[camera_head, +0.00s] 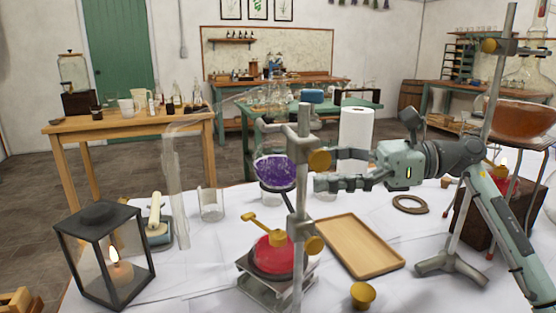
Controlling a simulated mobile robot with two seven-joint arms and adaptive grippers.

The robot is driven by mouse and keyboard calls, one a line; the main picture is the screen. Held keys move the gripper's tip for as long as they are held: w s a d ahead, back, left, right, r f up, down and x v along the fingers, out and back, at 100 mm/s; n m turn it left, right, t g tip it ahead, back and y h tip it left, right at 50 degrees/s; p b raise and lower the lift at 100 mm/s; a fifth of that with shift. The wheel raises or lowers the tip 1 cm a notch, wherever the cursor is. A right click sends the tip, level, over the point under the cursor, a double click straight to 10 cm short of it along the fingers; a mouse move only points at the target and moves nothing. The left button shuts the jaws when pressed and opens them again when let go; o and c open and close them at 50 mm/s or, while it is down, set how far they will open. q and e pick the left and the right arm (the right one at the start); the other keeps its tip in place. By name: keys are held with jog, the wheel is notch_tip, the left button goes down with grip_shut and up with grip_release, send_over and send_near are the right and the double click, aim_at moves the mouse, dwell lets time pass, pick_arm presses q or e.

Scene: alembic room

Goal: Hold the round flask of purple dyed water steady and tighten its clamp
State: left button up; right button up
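The round flask of purple dyed water (275,172) hangs left of a grey metal stand rod (302,215), above a burner with a red body (270,254). Its glass neck is hard to make out. A grey clamp head (300,143) with a brass knob (319,160) sits on the rod beside the flask. My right gripper (328,168) comes in from the right. Its two fingers are apart, one above the other, with the tips close to the brass knob. I cannot tell whether they touch it. My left gripper is out of view.
The white-covered table holds a black lantern with a lit candle (120,270) at left and a wooden tray (358,246) right of the burner. A brass cup (362,294) stands in front. A second stand (470,170) with an orange-filled flask (515,117) is at right.

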aim_at(285, 170)
jog(key=shift+a+f, duration=0.15)
jog(key=shift+a, duration=1.35)
jog(key=shift+a+f, duration=0.1)
jog(key=shift+a, duration=1.35)
